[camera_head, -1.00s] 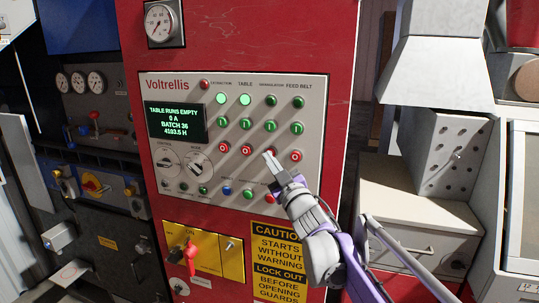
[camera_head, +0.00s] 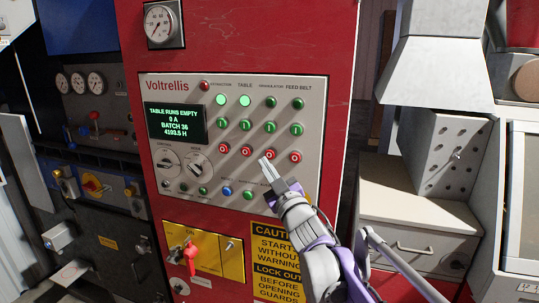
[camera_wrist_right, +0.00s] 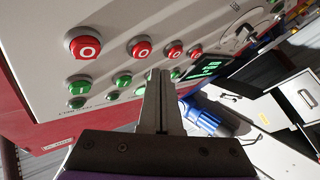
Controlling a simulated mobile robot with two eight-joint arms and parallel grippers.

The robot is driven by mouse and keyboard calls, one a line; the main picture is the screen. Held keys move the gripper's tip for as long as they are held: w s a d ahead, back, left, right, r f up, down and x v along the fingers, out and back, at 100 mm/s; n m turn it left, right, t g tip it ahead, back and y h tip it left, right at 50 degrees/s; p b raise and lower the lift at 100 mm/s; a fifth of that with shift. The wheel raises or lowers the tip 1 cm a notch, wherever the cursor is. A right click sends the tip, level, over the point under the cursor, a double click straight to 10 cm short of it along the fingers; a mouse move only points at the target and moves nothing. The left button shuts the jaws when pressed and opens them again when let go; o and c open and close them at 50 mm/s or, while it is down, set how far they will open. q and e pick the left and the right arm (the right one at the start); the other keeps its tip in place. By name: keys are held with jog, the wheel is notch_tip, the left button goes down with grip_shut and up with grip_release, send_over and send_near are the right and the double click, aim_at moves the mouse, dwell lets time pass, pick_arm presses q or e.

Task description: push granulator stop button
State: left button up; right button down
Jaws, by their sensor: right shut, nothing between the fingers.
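The control panel (camera_head: 232,177) is grey, with a row of red stop buttons below green ones. The granulator stop button (camera_head: 271,155) is third from the left and shows just right of my fingertips. In the right wrist view it is the second red button (camera_wrist_right: 140,47), left of and above the fingertips. My right gripper (camera_head: 265,161) is shut and empty, pointing up at the panel. The tips look apart from the button, but their exact distance to the panel is unclear. The granulator lamp (camera_head: 271,102) is dark. My left gripper is out of view.
The feed belt stop button (camera_head: 295,156) is close on the right and the table stop button (camera_head: 247,152) on the left. The display (camera_head: 175,124) reads "TABLE RUNS EMPTY, 0 A". A yellow switch plate (camera_head: 230,259) with a red handle lies below the panel.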

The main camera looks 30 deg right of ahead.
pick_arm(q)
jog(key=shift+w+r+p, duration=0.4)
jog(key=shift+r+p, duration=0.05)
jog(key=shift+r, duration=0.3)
pick_arm(e)
jog(key=s+a, duration=0.2)
jog(key=shift+s+a, duration=0.15)
jog(key=shift+a, duration=0.25)
jog(key=s+a+f+m+g, duration=0.1)
jog(key=s+a+f+g, duration=0.3)
jog(key=s+f, duration=0.4)
jog(key=s+a+f+m+g+y, duration=0.1)
jog(key=s+a+f+g, duration=0.4)
jog(key=f, duration=1.1)
jog(key=s+a+f+m+g+y, duration=0.1)
jog(key=s+a+f+g, duration=0.4)
jog(key=s+f, duration=0.6)
jog(key=shift+s+f+m+g, duration=0.3)
jog(key=shift+f+m+g, duration=0.3)
jog(key=shift+g, duration=0.1)
